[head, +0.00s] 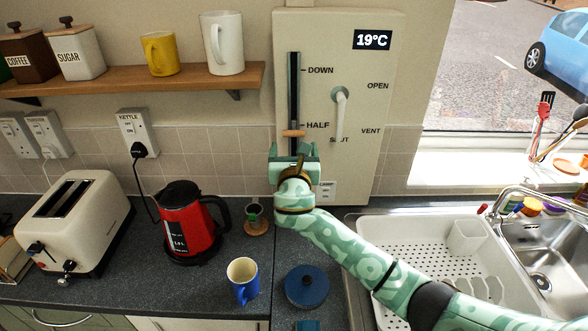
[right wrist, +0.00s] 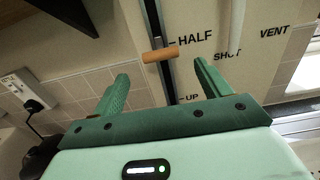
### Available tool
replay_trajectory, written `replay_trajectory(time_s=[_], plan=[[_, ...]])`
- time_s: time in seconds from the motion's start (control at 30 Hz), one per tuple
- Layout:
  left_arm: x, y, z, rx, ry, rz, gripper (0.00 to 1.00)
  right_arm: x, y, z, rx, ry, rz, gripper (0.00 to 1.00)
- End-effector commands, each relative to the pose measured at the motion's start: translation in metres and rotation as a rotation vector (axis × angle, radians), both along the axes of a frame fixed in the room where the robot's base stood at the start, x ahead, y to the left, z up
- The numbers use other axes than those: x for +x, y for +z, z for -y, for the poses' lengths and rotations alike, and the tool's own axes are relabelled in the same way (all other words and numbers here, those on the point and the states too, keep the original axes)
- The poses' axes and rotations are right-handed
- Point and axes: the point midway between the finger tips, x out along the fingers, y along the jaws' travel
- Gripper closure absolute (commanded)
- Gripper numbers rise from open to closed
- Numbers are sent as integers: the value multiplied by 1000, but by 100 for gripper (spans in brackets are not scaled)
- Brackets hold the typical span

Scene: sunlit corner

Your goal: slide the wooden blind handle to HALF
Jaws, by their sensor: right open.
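The wooden blind handle (head: 292,134) sits on the dark vertical slot (head: 294,85) of the cream wall panel (head: 358,180). It is slightly below the HALF label (head: 318,125), well below DOWN. My right gripper (head: 293,151) is open and empty just below the handle in the head view. In the right wrist view the handle (right wrist: 160,54) shows just beyond the gap between the open fingers (right wrist: 161,73), apart from them as far as I can see. The UP label (right wrist: 191,98) shows lower on the slot there. My left gripper is not in view.
A white lever (head: 341,112) stands on the panel right of the slot, by OPEN, VENT and SHUT. Below are a red kettle (head: 187,222), a blue mug (head: 243,280) and a toaster (head: 75,222). A wooden shelf (head: 130,82) is at left, a sink (head: 540,265) at right.

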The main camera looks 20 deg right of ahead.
Motion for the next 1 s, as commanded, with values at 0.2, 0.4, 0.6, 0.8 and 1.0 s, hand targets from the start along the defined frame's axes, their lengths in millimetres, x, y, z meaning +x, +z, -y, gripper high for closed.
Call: replay_trajectory(time_s=[0.2,0.4,0.6,0.8,1.0], plan=[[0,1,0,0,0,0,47,-57,-1,-17,2,2,-1,24],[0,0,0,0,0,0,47,-89,-1,-26,0,1,0,24],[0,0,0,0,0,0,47,-99,0,-28,-1,-1,0,24],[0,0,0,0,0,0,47,-99,0,-29,-1,-1,0,24],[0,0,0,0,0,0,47,-99,0,-29,0,0,0,24]])
